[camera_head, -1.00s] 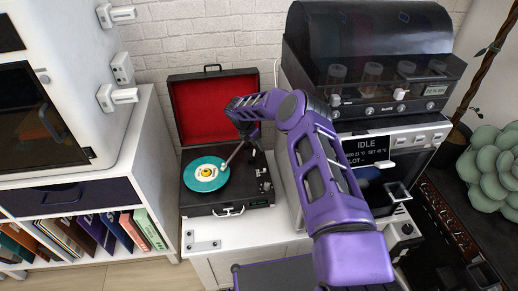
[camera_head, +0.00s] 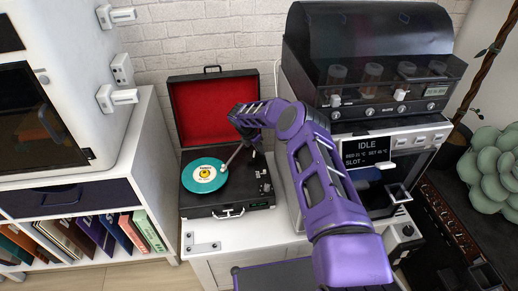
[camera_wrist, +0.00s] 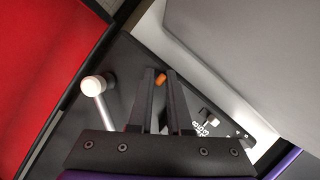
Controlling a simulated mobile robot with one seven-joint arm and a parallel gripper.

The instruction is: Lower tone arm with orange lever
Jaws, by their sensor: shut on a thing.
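The orange lever (camera_wrist: 161,77) shows as a small orange tip between the ends of my gripper's fingers in the wrist view. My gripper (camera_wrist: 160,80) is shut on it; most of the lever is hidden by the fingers. The tone arm (camera_wrist: 107,115) is a silver tube with a pale round end, left of my fingers and apart from them. In the head view the tone arm (camera_head: 235,154) reaches toward the teal record (camera_head: 200,182). I cannot tell whether its tip touches the record. The black turntable case (camera_head: 225,210) stands open.
The red-lined lid (camera_head: 203,110) stands upright behind the turntable. A white shelf (camera_head: 150,150) with records is at left. The white table front (camera_head: 240,240) is mostly clear.

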